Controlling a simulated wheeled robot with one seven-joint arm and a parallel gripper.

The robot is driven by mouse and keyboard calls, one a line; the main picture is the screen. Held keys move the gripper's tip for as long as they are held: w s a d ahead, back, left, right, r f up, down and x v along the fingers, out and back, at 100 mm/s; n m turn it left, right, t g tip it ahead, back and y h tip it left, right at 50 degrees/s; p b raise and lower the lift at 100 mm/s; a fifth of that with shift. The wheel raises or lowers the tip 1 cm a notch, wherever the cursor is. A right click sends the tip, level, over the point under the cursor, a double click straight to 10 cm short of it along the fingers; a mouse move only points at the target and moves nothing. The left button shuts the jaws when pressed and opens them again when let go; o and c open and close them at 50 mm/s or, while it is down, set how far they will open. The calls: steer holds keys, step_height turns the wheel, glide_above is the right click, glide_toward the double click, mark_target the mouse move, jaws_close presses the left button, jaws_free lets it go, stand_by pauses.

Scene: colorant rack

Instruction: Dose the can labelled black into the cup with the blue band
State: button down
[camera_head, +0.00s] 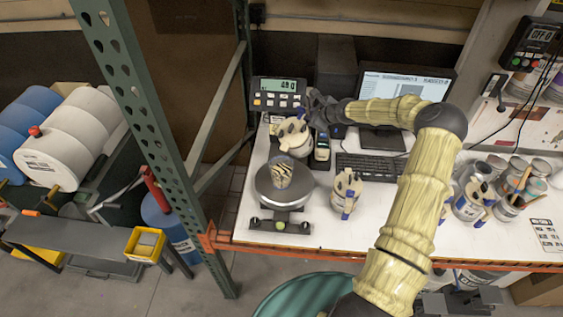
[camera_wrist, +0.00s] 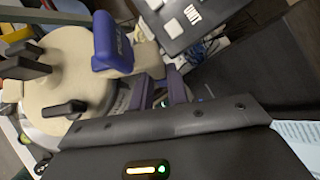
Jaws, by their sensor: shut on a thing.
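My gripper (camera_head: 314,113) is shut on a can with a cream lid (camera_head: 292,134), behind and above the scale. The can looks tilted toward the cup, but its label is not readable. In the wrist view the held can (camera_wrist: 65,70) shows its cream lid, black knobs and a blue lever, with the gripper's fingers (camera_wrist: 165,92) at its side. A cup (camera_head: 283,172) with a dark streaked look stands on the round pan of the scale (camera_head: 265,188). Its band colour is hard to make out. I see no stream between can and cup.
The scale display (camera_head: 277,95) shows lit digits behind the pan. Another cream-lidded can (camera_head: 345,190) stands right of the scale. More cans (camera_head: 470,205) and open tins (camera_head: 515,200) crowd the right side. A keyboard (camera_head: 370,167) and monitor (camera_head: 405,85) stand behind; a green rack post (camera_head: 150,120) is left.

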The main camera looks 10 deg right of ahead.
steer(key=shift+s+r, duration=0.1)
steer(key=shift+r, duration=0.15)
steer(key=shift+w, duration=0.2)
steer(key=shift+a+r, duration=0.1)
steer(key=shift+s+a+r, duration=0.15)
steer(key=shift+s+r, duration=0.05)
steer(key=shift+s, duration=0.15)
steer(key=shift+w, duration=0.15)
steer(key=shift+s+r+t, duration=0.25)
steer(key=shift+r+t, duration=0.05)
steer(key=shift+r, duration=0.05)
steer(key=shift+w, duration=0.1)
